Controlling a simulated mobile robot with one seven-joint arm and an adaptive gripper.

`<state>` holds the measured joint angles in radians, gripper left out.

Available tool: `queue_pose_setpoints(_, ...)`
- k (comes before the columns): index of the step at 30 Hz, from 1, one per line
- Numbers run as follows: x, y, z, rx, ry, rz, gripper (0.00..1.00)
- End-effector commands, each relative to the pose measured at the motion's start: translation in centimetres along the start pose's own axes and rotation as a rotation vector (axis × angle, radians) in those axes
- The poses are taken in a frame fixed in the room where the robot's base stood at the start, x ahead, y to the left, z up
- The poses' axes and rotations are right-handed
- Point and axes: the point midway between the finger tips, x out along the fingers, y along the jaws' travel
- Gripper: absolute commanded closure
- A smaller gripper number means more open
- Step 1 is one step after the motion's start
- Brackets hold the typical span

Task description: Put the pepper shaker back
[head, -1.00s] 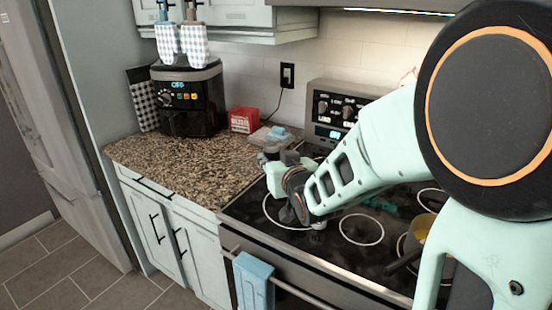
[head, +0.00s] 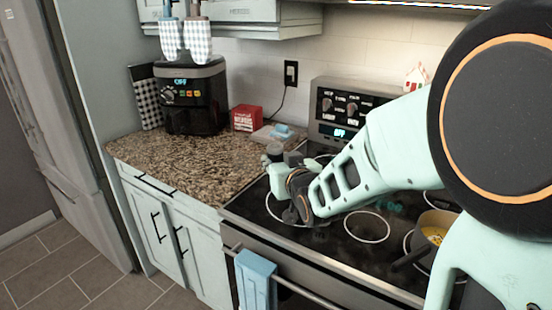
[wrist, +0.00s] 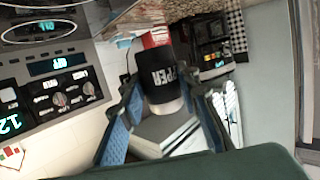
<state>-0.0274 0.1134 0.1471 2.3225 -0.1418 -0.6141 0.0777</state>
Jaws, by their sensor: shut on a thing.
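The pepper shaker (wrist: 163,75) has a black body with white lettering and a pale end. In the wrist view it sits between the two blue fingers of my gripper (wrist: 164,108), which is shut on it. In the head view my gripper (head: 290,168) is above the left part of the stove (head: 366,228), near the counter edge. A small dark round thing at its far side there seems to be the shaker, but my gripper partly blocks the view.
The granite counter (head: 180,165) has free room at its front.

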Motion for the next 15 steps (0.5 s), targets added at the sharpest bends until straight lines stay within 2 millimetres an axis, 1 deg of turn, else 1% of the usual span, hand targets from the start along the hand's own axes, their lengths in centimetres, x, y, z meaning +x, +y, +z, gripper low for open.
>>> queue_pose_setpoints(1, 0.2, 0.0, 0.6, 0.000, 0.001, 0.000, 1.00)
queue_pose_setpoints(15, 0.9, 0.0, 3.5, 0.000, 0.002, 0.000, 1.00)
